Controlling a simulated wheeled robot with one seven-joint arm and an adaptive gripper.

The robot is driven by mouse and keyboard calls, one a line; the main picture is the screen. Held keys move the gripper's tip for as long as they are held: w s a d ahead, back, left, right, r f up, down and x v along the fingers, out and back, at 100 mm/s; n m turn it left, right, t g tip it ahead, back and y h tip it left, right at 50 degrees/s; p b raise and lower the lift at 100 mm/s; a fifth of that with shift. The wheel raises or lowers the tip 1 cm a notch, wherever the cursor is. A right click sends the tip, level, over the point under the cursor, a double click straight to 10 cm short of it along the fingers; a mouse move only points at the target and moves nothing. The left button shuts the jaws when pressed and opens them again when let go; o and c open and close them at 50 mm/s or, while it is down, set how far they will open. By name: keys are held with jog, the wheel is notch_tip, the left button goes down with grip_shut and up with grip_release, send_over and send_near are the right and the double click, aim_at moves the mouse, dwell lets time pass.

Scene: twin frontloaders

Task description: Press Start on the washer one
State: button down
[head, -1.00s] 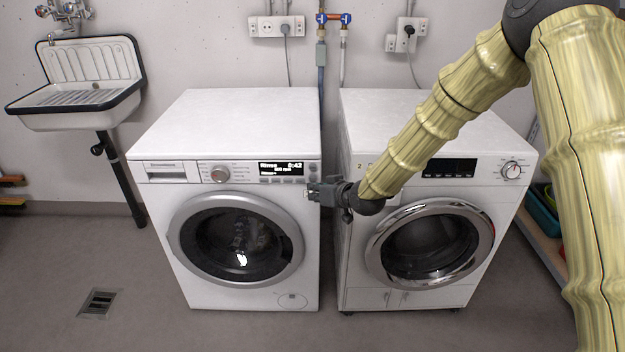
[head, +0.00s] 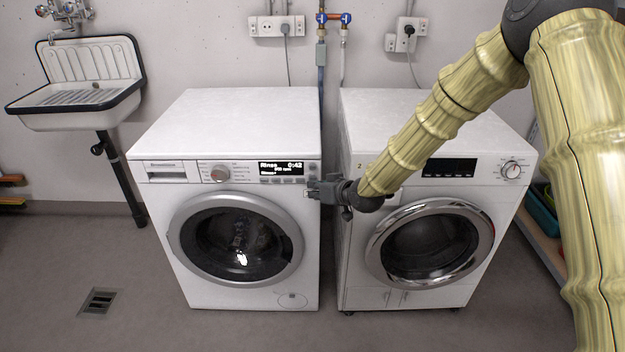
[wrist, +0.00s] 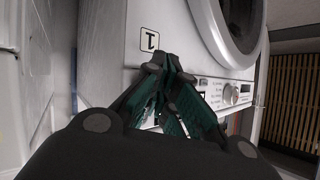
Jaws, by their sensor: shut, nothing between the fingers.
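Washer one (head: 235,125) is the white front-loader on the left in the head view. Its lit display (head: 281,168) reads Rinse 0:42, with a round dial (head: 219,174) to its left. Small buttons (head: 313,169) sit at the panel's right end; I cannot tell which is Start. My gripper (head: 312,188) is shut and empty, its tips at the washer's front right edge, just below the panel. In the wrist view, my gripper (wrist: 161,62) points at the white front beside a "1" label (wrist: 149,39). The fingers hide part of the panel, and contact is unclear.
A second white machine (head: 430,300), labelled 2, stands to the right across a narrow gap, with my arm in front of it. A wall sink (head: 80,100) is at the left. A shelf with bins (head: 543,212) is at the far right. The floor before the machines is clear.

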jog(key=shift+w, duration=0.15)
dwell(0.6)
jog(key=shift+w, duration=0.3)
jog(key=shift+w, duration=0.1)
dwell(0.5)
jog(key=shift+s+p, duration=0.35)
jog(key=shift+s, duration=0.25)
